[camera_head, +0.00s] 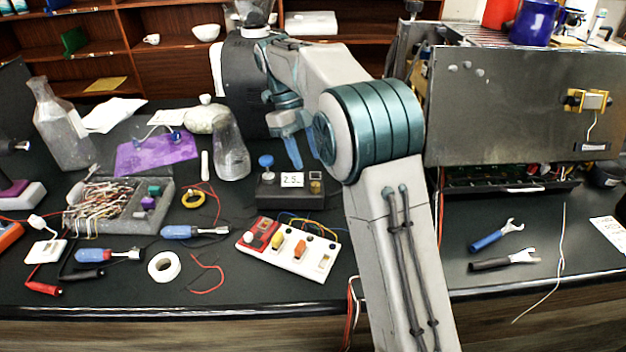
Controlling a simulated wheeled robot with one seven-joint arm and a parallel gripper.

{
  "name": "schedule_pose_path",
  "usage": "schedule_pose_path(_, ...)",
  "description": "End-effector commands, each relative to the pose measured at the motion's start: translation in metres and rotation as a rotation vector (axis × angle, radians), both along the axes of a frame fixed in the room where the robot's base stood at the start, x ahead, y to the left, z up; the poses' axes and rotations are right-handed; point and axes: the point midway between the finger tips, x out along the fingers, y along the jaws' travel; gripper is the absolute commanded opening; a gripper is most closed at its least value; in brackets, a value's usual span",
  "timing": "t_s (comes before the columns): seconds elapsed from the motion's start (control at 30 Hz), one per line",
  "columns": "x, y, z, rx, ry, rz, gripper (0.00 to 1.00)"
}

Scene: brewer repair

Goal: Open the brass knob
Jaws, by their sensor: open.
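My gripper (303,150) is open, with its blue fingers pointing down and nothing seen between them. It appears just above and behind a small black box (290,200) with a display reading about 2.5. The box has a blue knob (266,161) on its left and a small brass-coloured part (315,186) on its right, near the fingertips in the picture. I cannot tell whether that part is the brass knob. A yellow, brass-like fitting (573,100) sits on the steel panel (490,100) of the brewer at right. My arm hides part of the brewer's left side.
A white and red switch board (290,248) lies in front of the black box. A glass flask (230,150) stands left of my gripper. Screwdrivers (195,232), wires and a parts tray (75,222) crowd the left.

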Motion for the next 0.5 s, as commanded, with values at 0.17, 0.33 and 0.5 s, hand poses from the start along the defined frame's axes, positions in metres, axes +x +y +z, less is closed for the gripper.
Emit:
schedule_pose_path(0.17,-0.009,-0.008,-0.028,-0.001,0.002,-0.001,0.41)
schedule_pose_path(0.33,-0.016,-0.014,-0.048,0.001,0.001,-0.001,0.41)
schedule_pose_path(0.5,-0.019,-0.016,-0.059,0.001,-0.001,0.0,0.41)
